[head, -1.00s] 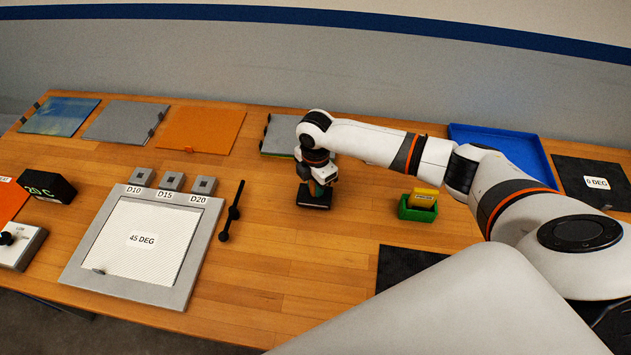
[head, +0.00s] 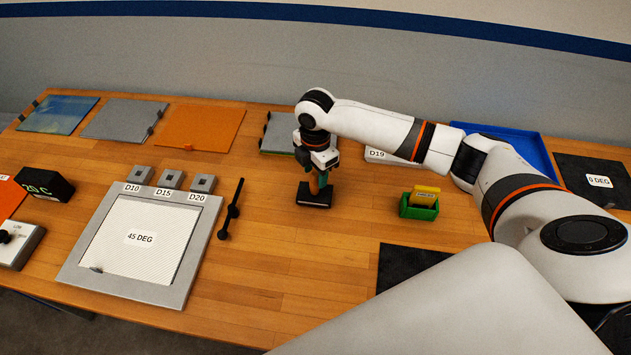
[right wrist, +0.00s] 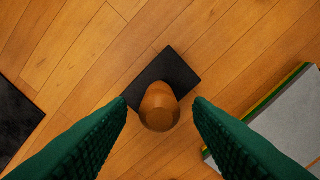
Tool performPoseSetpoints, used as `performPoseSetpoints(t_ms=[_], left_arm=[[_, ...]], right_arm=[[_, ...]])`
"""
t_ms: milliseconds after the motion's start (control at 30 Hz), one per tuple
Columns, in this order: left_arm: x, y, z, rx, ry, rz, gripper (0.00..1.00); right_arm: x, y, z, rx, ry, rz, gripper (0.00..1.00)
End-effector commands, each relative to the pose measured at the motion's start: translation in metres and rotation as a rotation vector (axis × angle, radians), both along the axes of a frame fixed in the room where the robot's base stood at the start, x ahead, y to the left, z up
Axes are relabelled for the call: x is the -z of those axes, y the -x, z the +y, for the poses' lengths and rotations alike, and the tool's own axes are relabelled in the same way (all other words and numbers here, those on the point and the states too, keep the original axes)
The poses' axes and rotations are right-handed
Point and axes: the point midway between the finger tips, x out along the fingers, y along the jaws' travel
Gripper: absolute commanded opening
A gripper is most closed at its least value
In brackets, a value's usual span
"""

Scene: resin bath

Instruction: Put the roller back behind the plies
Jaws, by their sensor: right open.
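A tool with a round wooden handle (right wrist: 160,108) on a flat black block (head: 314,198), apparently the roller, stands upright on the wooden table; the block also shows in the right wrist view (right wrist: 176,70). My right gripper (head: 319,183) is directly above it, pointing down. Its green fingers are open on either side of the handle's top, with gaps on both sides. A white 45 DEG ply (head: 120,262) lies in a grey frame at the left. A black ply marked 5 or 0 DEG (head: 580,178) lies at the far right. My left gripper is out of view.
Flat blue (head: 60,115), grey (head: 124,121) and orange (head: 200,129) sheets lie along the back. Another grey sheet (head: 278,133) is behind my gripper. A green holder (head: 419,210) and blue tray (head: 515,145) are right. A thin black bar (head: 232,208) lies beside the frame.

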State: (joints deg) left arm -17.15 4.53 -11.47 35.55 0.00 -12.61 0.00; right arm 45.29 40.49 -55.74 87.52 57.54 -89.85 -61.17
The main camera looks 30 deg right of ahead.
Motion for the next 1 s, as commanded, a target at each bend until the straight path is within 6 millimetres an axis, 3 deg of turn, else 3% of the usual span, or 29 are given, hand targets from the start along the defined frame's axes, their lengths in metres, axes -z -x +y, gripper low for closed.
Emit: performPoseSetpoints(t_ms=[200, 400, 1000], left_arm=[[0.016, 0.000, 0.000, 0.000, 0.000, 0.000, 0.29], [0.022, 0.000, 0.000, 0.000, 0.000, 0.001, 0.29], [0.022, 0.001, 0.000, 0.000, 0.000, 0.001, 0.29]], right_arm=[[-0.045, -0.001, 0.000, 0.000, -0.001, -0.005, 0.47], [-0.072, 0.000, 0.000, -0.001, 0.001, -0.001, 0.47], [-0.079, 0.000, 0.000, 0.000, 0.000, 0.001, 0.47]])
